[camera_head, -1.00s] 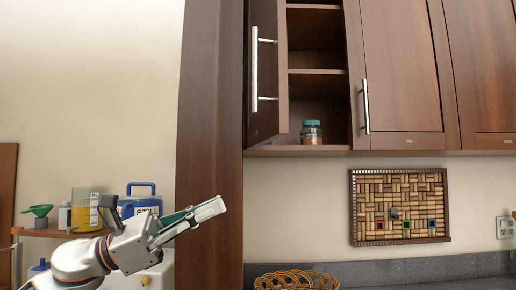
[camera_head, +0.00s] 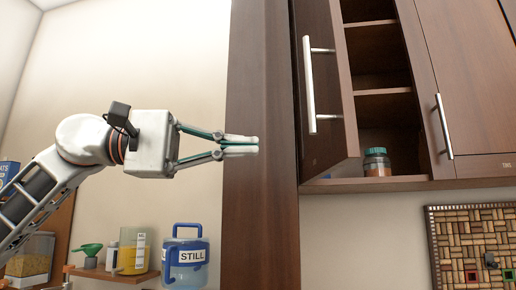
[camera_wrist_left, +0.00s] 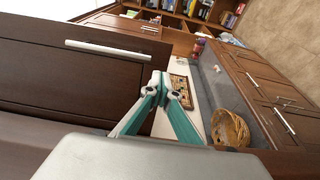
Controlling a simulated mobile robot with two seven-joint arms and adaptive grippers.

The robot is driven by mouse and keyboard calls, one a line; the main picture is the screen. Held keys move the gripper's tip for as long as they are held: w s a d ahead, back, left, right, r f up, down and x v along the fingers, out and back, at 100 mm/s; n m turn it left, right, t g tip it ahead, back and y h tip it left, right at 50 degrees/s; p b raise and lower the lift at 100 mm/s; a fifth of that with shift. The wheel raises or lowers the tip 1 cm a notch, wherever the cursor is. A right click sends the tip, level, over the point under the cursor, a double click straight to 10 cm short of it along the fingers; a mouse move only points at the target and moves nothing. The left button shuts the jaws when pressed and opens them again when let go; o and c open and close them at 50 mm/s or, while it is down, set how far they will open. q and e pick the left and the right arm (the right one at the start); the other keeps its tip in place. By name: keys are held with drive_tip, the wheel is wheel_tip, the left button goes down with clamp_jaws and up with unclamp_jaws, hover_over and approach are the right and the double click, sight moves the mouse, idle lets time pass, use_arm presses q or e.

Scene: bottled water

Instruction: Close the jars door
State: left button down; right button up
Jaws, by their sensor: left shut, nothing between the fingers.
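The jars door (camera_head: 322,85) is a dark brown cabinet door with a vertical metal handle (camera_head: 310,85). It stands open, swung out to the left of its cabinet. A jar with a green lid (camera_head: 377,162) stands on the lowest shelf inside. My left gripper (camera_head: 257,145) is shut and empty, left of the door and in front of the tall brown side panel, apart from the handle. In the left wrist view the gripper's fingertips (camera_wrist_left: 161,82) meet, and a brown door with a metal handle (camera_wrist_left: 108,49) lies left of them. My right gripper is not in view.
A closed cabinet door (camera_head: 465,70) is right of the open cabinet. A cork board (camera_head: 470,240) hangs below. Bottles and a blue jug (camera_head: 186,258) stand at lower left. A wicker basket (camera_wrist_left: 230,128) sits on the counter in the left wrist view.

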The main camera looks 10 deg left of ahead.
sight(337, 147)
use_arm(q)
drive_tip(key=p+x, duration=0.1)
drive_tip(key=x, duration=1.1)
drive_tip(key=shift+d, duration=0.15)
